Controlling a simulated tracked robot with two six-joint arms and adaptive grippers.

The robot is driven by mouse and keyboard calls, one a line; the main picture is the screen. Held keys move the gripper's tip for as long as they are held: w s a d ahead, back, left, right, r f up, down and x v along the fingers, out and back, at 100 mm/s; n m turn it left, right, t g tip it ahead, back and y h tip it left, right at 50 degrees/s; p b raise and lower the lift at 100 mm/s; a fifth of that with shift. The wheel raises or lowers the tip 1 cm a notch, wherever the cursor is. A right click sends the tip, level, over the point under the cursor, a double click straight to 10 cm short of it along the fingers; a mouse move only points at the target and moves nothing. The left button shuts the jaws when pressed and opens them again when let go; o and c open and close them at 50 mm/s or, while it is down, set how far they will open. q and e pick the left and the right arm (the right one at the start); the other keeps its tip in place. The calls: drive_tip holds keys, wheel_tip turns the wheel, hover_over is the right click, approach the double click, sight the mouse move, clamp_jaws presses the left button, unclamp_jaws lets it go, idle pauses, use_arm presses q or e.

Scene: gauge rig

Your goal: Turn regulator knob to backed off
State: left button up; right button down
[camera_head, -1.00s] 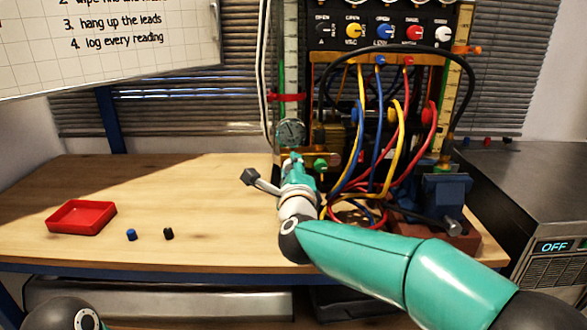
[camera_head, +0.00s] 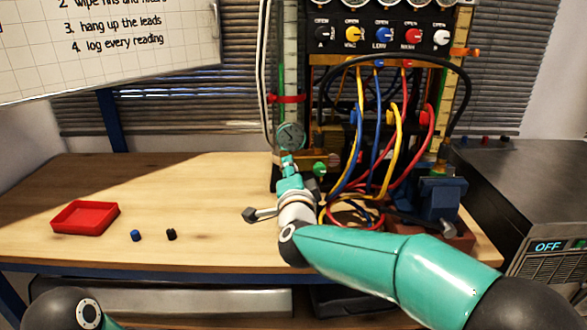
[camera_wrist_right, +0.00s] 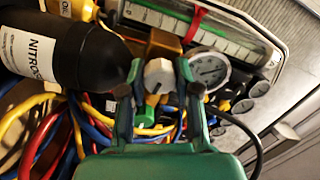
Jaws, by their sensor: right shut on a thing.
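The regulator knob (camera_wrist_right: 158,76) is a pale grey round knob with a raised grip. It sits between the two fingers of my right gripper (camera_wrist_right: 160,84) in the right wrist view, and the gripper is shut on it. A round white-faced gauge (camera_wrist_right: 208,68) is just beside it. In the head view my right gripper (camera_head: 289,165) reaches to the rig just below that gauge (camera_head: 291,135) and hides the knob. My left gripper is out of view; only part of my left arm shows at the lower left.
A black bottle labelled NITROG (camera_wrist_right: 65,48) lies close beside the right fingers. A red tray (camera_head: 85,218) and small blue and black caps lie left on the otherwise clear bench.

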drive_tip(key=shift+a+f+n, duration=0.2)
drive_tip(key=shift+f+n, duration=0.15)
drive_tip(key=shift+n, duration=0.25)
drive_tip(key=c, duration=0.8)
unclamp_jaws()
drive_tip(key=shift+r, duration=0.1)
drive_tip(key=shift+r, duration=0.1)
drive_tip(key=s, duration=0.8)
drive_tip(key=s+d, duration=0.1)
drive_tip(key=s, duration=0.3)
